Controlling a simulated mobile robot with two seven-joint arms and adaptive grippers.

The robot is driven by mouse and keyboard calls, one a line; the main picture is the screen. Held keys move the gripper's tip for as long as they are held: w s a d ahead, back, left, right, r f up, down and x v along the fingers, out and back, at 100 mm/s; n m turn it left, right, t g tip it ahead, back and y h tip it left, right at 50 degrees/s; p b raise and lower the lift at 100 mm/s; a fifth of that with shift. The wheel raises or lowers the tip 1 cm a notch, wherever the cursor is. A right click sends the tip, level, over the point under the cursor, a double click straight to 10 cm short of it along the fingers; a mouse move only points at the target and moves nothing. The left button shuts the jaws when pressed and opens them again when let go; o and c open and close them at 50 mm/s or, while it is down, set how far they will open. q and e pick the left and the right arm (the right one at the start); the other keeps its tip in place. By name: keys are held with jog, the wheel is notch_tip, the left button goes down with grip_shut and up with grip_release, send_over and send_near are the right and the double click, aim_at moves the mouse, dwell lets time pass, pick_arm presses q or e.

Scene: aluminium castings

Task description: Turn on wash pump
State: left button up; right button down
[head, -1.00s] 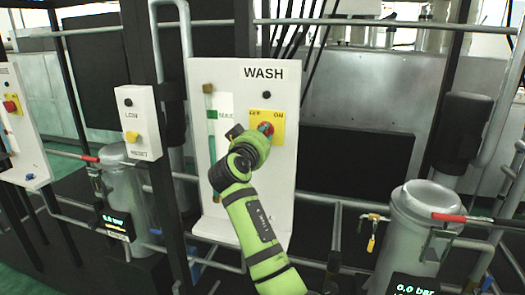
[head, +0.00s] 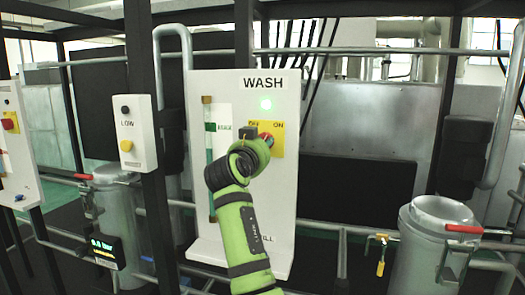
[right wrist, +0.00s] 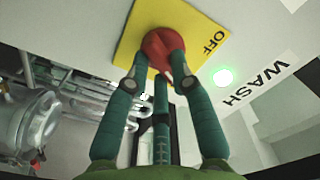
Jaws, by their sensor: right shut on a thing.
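The white wash panel (head: 230,87) stands upright in the middle of the head view, with the label WASH at its top. A red rotary switch (head: 267,139) sits on a yellow plate (head: 279,127) marked OFF and ON. A green lamp (head: 265,103) above it is lit. It also glows in the right wrist view (right wrist: 223,77). My right gripper (right wrist: 163,62) is shut on the red switch (right wrist: 160,45), with its fingers around the knob. In the head view my right arm and gripper (head: 262,146) cover part of the switch. My left gripper is not in view.
Metal canisters stand left (head: 120,215) and right (head: 430,245), with red-handled valves. Pipes and a yellow-handled valve (head: 381,256) run below and right of the panel.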

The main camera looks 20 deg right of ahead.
dwell(0.5)
jog(key=c, duration=1.1)
grip_release()
jog(key=shift+o, duration=0.2)
jog(key=shift+r, duration=0.15)
jog(key=r, duration=0.7)
jog(key=shift+d+r, duration=0.1)
jog(key=shift+d, duration=0.25)
jog(key=r, duration=0.1)
jog(key=a+r, duration=0.1)
jog(key=shift+s+a+r, duration=0.1)
jog(key=shift+a+r, duration=0.05)
jog(key=shift+r, duration=0.2)
jog(key=shift+d, duration=0.35)
